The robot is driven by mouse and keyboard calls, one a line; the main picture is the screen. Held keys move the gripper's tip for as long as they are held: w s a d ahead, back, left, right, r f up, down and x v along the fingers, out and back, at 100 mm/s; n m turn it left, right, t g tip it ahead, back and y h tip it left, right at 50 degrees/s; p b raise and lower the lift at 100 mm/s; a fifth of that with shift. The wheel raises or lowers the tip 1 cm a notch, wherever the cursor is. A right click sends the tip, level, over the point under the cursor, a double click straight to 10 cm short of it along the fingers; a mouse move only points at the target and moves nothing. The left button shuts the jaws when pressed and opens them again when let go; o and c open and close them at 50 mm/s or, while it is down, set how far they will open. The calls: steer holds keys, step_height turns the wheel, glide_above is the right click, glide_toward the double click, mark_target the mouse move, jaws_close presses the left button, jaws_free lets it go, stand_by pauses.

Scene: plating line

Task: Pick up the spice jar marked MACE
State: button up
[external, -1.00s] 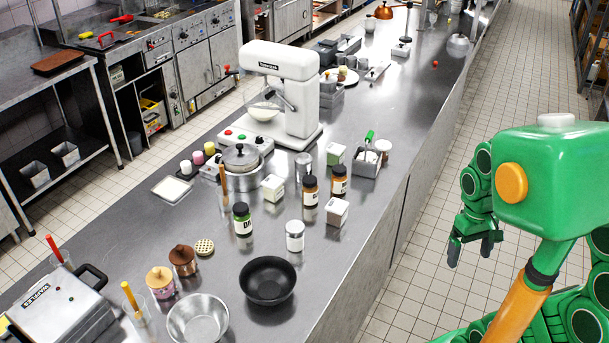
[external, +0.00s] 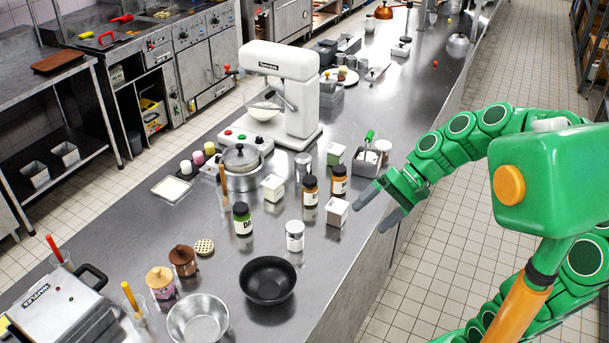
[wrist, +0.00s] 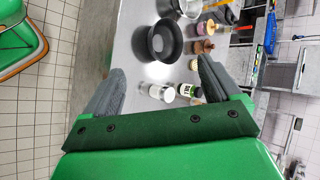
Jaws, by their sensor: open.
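Several labelled spice jars stand upright on the steel counter (external: 370,110). Two are brown jars with dark lids (external: 310,192) (external: 340,181). One is a green jar (external: 242,220) with a white label of which only "DA" or similar reads. A pale jar with a silvery lid (external: 295,236) stands nearest the front. I cannot read MACE on any of them. In the wrist view the pale jar (wrist: 164,93) and green jar (wrist: 188,90) show between or near the fingers. My gripper (external: 369,219) is open and empty, above the counter's right edge, right of the jars, touching none.
A white square box (external: 337,211) stands between the brown jars and my gripper. A black bowl (external: 267,280) and a steel bowl (external: 198,318) sit at the front. A white mixer (external: 285,90) and a lidded pot (external: 241,160) stand behind the jars. The aisle floor is clear.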

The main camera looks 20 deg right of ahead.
steer(key=w+a+r+m+t+y, duration=0.1)
steer(key=w+r+m+t+y, duration=0.2)
steer(key=w, duration=0.5)
steer(key=w+a+r+m+t+y, duration=0.1)
steer(key=w+a+r+m+y, duration=0.2)
steer(key=w, duration=0.4)
steer(key=w+d+f+m+t, duration=0.2)
steer(key=w+d+m+t, duration=0.45)
steer(key=w+m, duration=0.5)
steer(key=w+d+f+m+t+h, duration=0.4)
steer(key=w+d+f+m, duration=0.4)
steer(key=w+f, duration=0.15)
glide_toward(334, 177)
steer(key=w, duration=0.2)
steer(key=w+f, duration=0.1)
steer(key=w, duration=0.1)
steer(key=shift+w+a+f, duration=0.1)
steer(key=shift+a+f, duration=0.05)
steer(key=shift+f, duration=0.05)
steer(key=shift+f+x, duration=0.15)
steer(key=shift+x, duration=1.8)
steer(key=shift+f+x, duration=0.15)
steer(key=shift+x, duration=1.8)
steer(key=shift+c, duration=0.4)
steer(key=c, duration=1.2)
